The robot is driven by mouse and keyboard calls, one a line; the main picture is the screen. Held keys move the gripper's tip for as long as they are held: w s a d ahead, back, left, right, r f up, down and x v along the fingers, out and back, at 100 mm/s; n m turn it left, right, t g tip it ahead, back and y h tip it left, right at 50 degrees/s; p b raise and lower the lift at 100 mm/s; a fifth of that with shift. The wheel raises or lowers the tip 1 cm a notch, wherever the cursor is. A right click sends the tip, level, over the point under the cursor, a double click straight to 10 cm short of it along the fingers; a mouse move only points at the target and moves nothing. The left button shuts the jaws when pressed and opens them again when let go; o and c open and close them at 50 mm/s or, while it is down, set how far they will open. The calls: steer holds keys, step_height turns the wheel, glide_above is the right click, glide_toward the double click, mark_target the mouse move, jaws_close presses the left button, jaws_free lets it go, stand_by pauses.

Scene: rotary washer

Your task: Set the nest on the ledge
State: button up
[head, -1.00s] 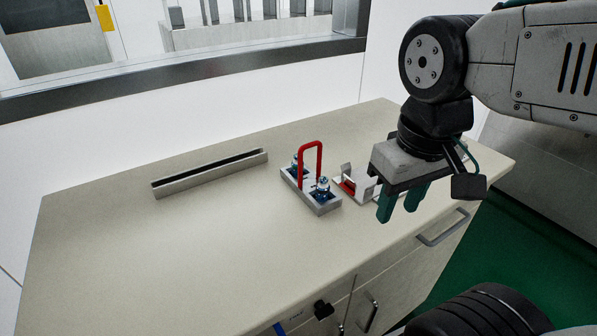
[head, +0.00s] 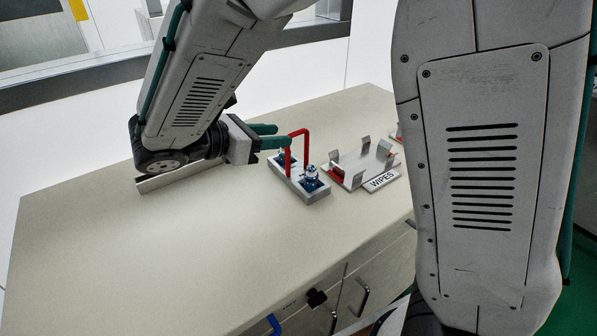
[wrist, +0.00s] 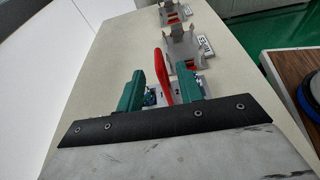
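The likely nest is a grey block (head: 317,193) with a red upright handle (head: 305,152) and blue-and-clear pieces (head: 311,177). It stands on the beige counter (head: 190,260). My gripper (head: 284,135) lies level at the left of the handle, its teal fingers pointing right. In the wrist view the fingers are apart, with the red handle (wrist: 160,62) showing between them and a gap on both sides. Whether a finger touches it, I cannot tell. A dark grey band (head: 105,68) under the window may be the ledge; this is unclear.
A white-metal holder (head: 352,172) with upright tabs and a WIPES label (head: 381,182) stands just right of the block. A long grey slotted channel (head: 185,178) lies behind my arm, partly hidden. The counter's front left is clear.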

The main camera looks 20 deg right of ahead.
mark_target(303, 133)
steer(key=x, duration=0.8)
steer(key=shift+w+d, duration=0.15)
steer(key=shift+d, duration=0.05)
jaws_close()
